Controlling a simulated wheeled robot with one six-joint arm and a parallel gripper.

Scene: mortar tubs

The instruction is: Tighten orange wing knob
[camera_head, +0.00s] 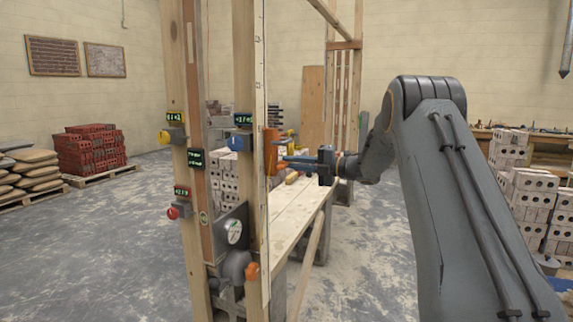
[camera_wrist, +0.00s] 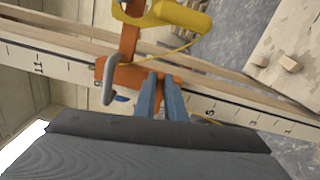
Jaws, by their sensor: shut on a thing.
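An orange fitting (camera_head: 271,145) sits on the upright scale board in the head view. In the wrist view this orange fitting (camera_wrist: 125,77) spans the numbered scale, with a grey curved handle (camera_wrist: 108,85) at its left. My gripper (camera_head: 284,164) reaches it from the right. In the wrist view the blue-grey fingers (camera_wrist: 161,77) are close together, their tips against the orange fitting. They are shut on a small part of it, which I take to be the orange wing knob; it is mostly hidden between the fingers.
The numbered scale board (camera_wrist: 225,107) runs across the wrist view, with a yellow piece (camera_wrist: 182,15) above. Yellow (camera_head: 164,137), blue (camera_head: 236,142) and red (camera_head: 173,213) knobs sit on the wooden posts. Another orange knob (camera_head: 252,271) is low down. A wooden bench (camera_head: 300,205) stands behind.

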